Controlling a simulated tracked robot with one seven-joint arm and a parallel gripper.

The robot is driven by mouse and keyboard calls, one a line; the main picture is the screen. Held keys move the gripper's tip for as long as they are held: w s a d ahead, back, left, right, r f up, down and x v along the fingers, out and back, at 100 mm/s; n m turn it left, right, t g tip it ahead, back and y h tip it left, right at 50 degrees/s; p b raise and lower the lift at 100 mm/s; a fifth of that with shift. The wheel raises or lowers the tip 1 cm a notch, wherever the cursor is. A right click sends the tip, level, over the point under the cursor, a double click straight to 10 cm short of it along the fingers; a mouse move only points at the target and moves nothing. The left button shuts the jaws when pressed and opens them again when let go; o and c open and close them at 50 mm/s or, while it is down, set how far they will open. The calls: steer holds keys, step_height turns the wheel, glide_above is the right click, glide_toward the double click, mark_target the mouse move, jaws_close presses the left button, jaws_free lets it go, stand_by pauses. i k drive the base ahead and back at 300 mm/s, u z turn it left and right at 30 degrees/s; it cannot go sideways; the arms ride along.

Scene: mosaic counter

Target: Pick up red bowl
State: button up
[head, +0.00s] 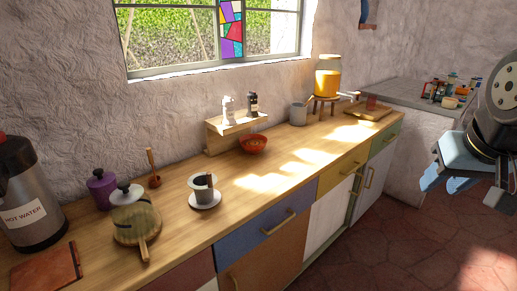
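The red bowl (253,144) sits upright on the wooden counter (165,205), near the middle of the head view. It stands just in front of a small wooden shelf stand. My gripper (463,188) is at the right edge of the view, with light blue fingers pointing down. The fingers are spread apart with nothing seen between them. It is over the floor side of the counter, well to the right of the bowl and apart from it.
Left of the bowl are a cup on a saucer (205,200), a pot on a round board (132,213), a purple jar (101,188) and a hot water dispenser (29,195). Right are a grey mug (298,114) and a drink jar (328,78). The counter's front right stretch is clear.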

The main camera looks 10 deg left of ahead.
mark_target(253, 144)
steer(key=u, duration=0.1)
steer(key=i, duration=1)
steer(key=z, duration=0.1)
